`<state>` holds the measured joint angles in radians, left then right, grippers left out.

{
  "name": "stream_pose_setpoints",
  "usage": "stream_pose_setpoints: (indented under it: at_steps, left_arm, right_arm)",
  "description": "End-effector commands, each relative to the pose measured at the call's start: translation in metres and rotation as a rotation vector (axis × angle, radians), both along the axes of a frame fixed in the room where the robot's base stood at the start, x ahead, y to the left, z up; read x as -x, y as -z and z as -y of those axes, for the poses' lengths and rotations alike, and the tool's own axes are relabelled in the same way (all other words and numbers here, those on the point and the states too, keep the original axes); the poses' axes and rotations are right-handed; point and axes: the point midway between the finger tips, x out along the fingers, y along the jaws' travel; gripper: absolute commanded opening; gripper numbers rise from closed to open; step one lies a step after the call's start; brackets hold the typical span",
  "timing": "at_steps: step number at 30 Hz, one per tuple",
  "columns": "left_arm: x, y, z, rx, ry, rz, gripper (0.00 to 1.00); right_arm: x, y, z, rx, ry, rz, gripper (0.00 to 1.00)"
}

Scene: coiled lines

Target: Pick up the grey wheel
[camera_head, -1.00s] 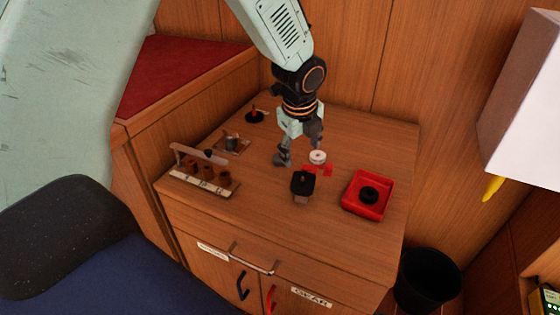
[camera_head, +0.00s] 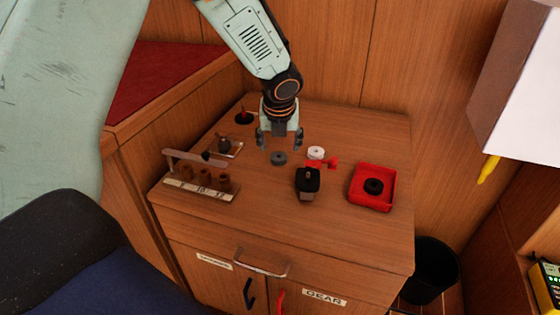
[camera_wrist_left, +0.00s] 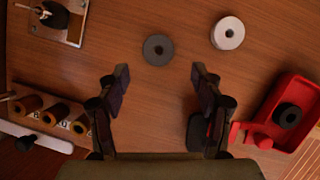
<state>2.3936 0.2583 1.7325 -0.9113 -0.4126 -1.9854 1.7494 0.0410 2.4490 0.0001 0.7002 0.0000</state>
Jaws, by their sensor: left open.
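The grey wheel (camera_head: 279,158) is a small dark grey disc with a centre hole, lying flat on the wooden cabinet top. It also shows in the left wrist view (camera_wrist_left: 158,49), just beyond the gap between the fingertips. My left gripper (camera_head: 280,142) is open and empty above the wheel, fingers pointing down on either side of the gap. Its two fingers also show in the left wrist view (camera_wrist_left: 160,78). Nothing is between them. My right gripper is not in view.
A white wheel (camera_head: 316,153) lies right of the grey one, by a red piece (camera_head: 331,163). A black block-like object (camera_head: 307,180) stands nearer. A red tray (camera_head: 361,201) holds a black wheel (camera_head: 373,186). A rack with brown cylinders (camera_head: 203,177) stands left.

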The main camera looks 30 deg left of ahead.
Motion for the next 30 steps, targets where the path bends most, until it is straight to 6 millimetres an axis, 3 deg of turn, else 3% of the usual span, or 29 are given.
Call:
stream_pose_setpoints:
  at_steps: [14, 21, 30]
  left_arm:
    - [-0.018, 0.05, -0.009, 0.002, 0.0, 0.0, 0.66]
    - [-0.019, 0.05, -0.011, 0.003, 0.002, 0.002, 0.66]
    - [-0.019, 0.05, -0.011, 0.003, 0.001, 0.001, 0.43]
  right_arm:
    - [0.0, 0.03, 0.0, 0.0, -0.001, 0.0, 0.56]
    - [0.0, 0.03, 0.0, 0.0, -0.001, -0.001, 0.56]
    - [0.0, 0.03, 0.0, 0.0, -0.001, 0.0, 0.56]
